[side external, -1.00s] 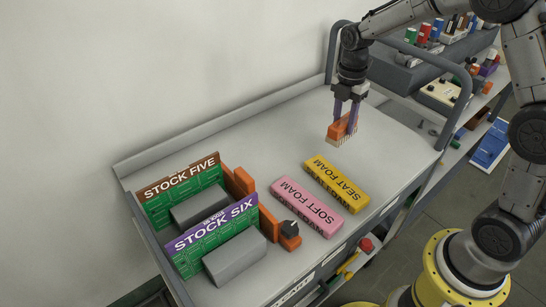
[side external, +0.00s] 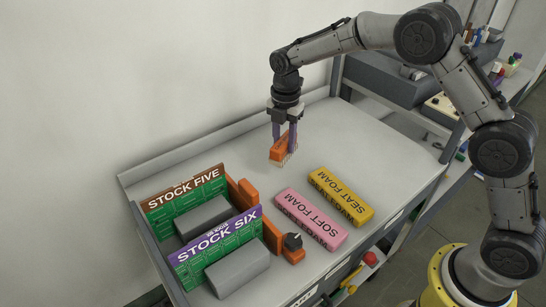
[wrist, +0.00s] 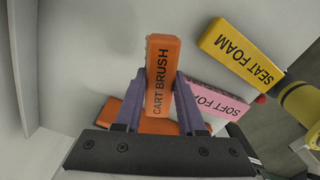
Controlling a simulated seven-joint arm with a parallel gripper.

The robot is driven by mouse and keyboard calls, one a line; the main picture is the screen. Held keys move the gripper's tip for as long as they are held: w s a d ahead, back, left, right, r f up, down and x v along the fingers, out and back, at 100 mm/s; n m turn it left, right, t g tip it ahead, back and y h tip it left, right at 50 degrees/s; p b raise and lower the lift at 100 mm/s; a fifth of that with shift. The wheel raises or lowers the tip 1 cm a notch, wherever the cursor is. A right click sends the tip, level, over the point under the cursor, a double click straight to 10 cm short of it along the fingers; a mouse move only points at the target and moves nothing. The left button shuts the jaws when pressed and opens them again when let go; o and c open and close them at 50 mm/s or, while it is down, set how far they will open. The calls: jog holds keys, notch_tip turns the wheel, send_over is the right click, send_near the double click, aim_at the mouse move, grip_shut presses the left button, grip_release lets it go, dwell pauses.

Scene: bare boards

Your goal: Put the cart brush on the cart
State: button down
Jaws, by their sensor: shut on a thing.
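The cart brush is an orange block with pale bristles (side external: 279,151), and its label reads clearly in the wrist view (wrist: 162,62). My gripper (side external: 285,138) is shut on it, with one purple finger on each side, as the wrist view also shows (wrist: 159,85). The brush hangs tilted, bristles down, over the back middle of the grey cart top (side external: 350,130). Whether the bristles touch the surface I cannot tell.
A pink SOFT FOAM block (side external: 310,218) and a yellow SEAT FOAM block (side external: 341,196) lie to the front right. Green STOCK FIVE (side external: 185,200) and STOCK SIX (side external: 215,247) panels, grey blocks and orange brackets fill the left end. The back right is clear.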

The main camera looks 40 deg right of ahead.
jog(key=w+f, duration=0.2)
jog(key=f, duration=0.1)
jog(key=w+f, duration=0.2)
jog(key=shift+a+f, duration=0.15)
jog(key=shift+a, duration=0.1)
jog(key=shift+f, duration=1.45)
jog(key=shift+f, duration=0.1)
jog(key=c, duration=0.5)
grip_release()
notch_tip(320, 180, up, 12)
jog(key=shift+r, duration=0.2)
